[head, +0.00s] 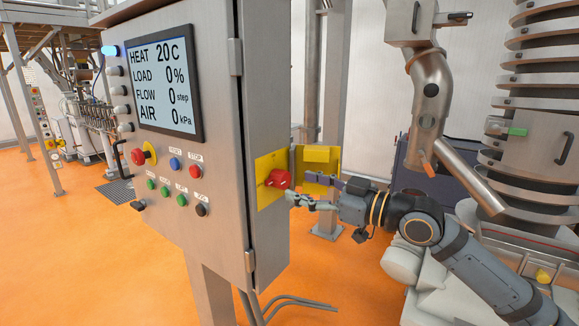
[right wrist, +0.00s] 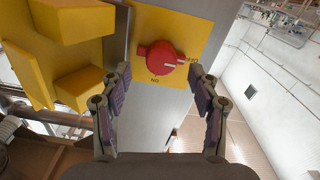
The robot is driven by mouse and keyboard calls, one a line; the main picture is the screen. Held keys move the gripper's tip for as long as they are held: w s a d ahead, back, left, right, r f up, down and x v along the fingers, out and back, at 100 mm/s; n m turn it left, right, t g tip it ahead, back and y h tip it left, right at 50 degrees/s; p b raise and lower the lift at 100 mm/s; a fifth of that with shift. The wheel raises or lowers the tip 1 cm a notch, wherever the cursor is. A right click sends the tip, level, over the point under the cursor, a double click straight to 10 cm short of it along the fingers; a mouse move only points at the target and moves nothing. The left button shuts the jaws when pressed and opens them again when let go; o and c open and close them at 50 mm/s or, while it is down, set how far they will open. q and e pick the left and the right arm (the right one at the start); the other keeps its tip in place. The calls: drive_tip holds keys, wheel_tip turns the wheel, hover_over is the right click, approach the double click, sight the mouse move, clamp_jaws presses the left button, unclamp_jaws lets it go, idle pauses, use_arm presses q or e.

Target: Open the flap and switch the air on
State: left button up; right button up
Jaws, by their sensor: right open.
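A red rotary switch (head: 278,179) sits on a yellow plate (head: 264,196) on the side of the grey control cabinet. The right wrist view shows the switch (right wrist: 158,62) with its white mark toward the OFF label; the ON label is at the plate's lower edge in that view. The yellow flap (head: 319,157) stands swung open beside the plate; it also shows in the right wrist view (right wrist: 70,22). My right gripper (head: 301,200) is open and empty, its fingertips (right wrist: 160,72) apart on either side of the switch in that view. Contact cannot be told. My left gripper is out of view.
The cabinet's front (head: 225,110) carries a display (head: 163,82) reading AIR 0 kPa, plus several buttons and a red emergency knob (head: 138,156). Steel pipework (head: 430,90) and a ringed column (head: 540,130) stand at the right. Orange floor (head: 80,250) is open at left.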

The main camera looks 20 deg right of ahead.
sight(286, 182)
drive_tip(key=shift+p+x, duration=0.95)
drive_tip(key=shift+x, duration=0.1)
drive_tip(key=shift+w+a+r+p, duration=0.15)
drive_tip(key=shift+w+a+p, duration=0.2)
drive_tip(key=shift+w+a, duration=0.4)
drive_tip(key=shift+w, duration=0.1)
drive_tip(key=shift+s, duration=0.1)
drive_tip(key=c, duration=1.2)
